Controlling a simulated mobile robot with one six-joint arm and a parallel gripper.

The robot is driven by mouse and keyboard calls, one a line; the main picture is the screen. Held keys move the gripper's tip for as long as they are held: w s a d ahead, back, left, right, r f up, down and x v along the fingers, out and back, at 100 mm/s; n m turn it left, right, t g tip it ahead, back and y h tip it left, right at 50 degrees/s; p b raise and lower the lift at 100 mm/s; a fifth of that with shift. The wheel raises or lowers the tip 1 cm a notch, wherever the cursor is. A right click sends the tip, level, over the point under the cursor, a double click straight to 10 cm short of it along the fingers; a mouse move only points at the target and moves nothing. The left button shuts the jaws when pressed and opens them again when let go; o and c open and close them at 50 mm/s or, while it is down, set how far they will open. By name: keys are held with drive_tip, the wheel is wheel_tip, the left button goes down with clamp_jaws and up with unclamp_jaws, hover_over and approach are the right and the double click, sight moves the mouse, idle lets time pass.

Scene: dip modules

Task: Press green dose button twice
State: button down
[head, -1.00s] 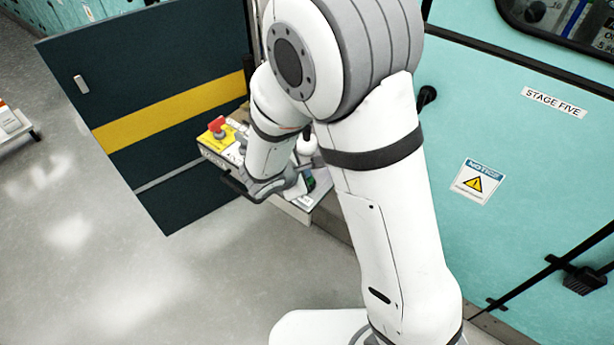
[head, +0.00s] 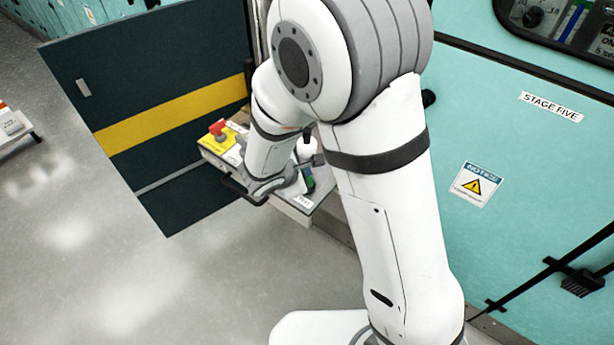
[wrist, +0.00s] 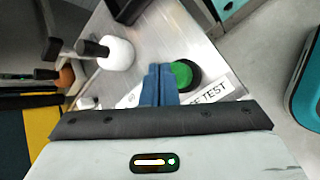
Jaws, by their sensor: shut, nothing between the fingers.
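The green button (wrist: 181,74), with a dark ring around it, sits on a metal panel (wrist: 135,75) beside a white label ending in "TEST". My gripper (wrist: 158,70) is shut and empty; its blue fingertips lie just left of the green button and overlap its edge in the wrist view. I cannot tell whether they touch it. In the head view, my gripper (head: 308,176) is over the right part of the control box (head: 300,212), and the arm hides much of the box.
A white knob (wrist: 116,53) and an orange knob (wrist: 66,76) with levers stand left of the fingers. A red emergency button (head: 217,128) on a yellow plate is at the box's far end. A dark door (head: 150,120) stands behind; teal cabinets (head: 520,160) are at right.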

drive_tip(key=shift+r, duration=0.1)
drive_tip(key=shift+r+p, duration=1.7)
drive_tip(key=shift+r, duration=0.85)
idle(0.8)
